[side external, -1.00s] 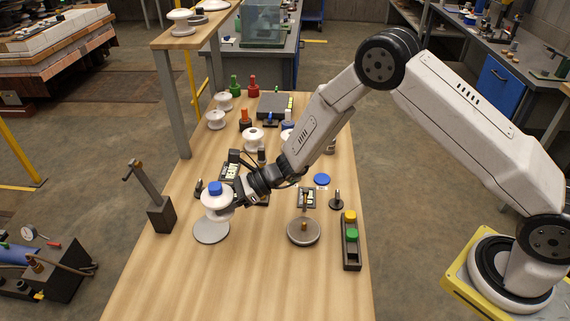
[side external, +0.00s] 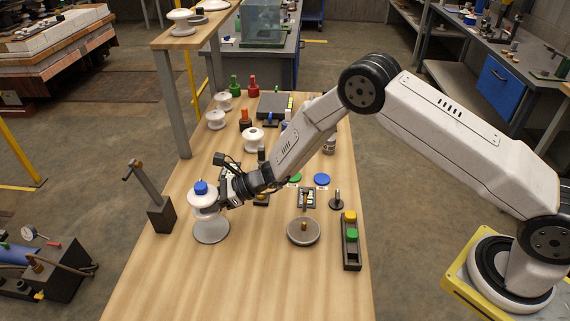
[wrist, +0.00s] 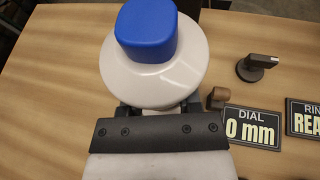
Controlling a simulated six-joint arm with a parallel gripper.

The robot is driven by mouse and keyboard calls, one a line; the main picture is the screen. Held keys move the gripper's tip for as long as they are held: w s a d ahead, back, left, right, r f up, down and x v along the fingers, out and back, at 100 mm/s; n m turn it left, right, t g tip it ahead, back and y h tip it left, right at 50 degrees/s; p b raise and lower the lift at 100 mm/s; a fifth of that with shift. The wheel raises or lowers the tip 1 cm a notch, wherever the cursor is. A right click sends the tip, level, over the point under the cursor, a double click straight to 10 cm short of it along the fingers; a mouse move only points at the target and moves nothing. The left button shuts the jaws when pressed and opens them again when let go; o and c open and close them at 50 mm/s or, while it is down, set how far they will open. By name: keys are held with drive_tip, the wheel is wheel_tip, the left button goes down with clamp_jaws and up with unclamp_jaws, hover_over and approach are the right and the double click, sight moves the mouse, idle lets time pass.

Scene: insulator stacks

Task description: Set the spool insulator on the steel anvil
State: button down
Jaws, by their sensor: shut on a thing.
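The spool insulator (side external: 203,200) is white with a blue cap on top, close to upright. My gripper (side external: 222,202) is shut on its waist from the right side. In the wrist view, the white flange of the spool (wrist: 150,72) and its blue cap (wrist: 157,28) show just beyond the jaws (wrist: 158,112); the lower part is hidden. A round grey metal disc (side external: 211,232), which looks like the steel anvil, lies on the table below the spool. The spool overlaps its far edge in the picture; I cannot tell whether they touch.
Another round disc with a brass knob (side external: 303,233) is to the right. A dark post stand (side external: 160,213) is at left. A button box (side external: 351,240) is at right. White insulators (side external: 253,138) stand farther back. The front of the wooden table (side external: 240,285) is clear.

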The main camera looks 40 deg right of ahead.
sight(217, 227)
drive_tip(key=shift+f, duration=2.8)
drive_tip(key=shift+f, duration=0.55)
drive_tip(key=shift+c, duration=1.1)
unclamp_jaws()
drive_tip(key=shift+f, duration=0.15)
drive_tip(key=shift+d, duration=0.15)
drive_tip(key=shift+v, duration=3.85)
drive_tip(key=shift+r, duration=0.2)
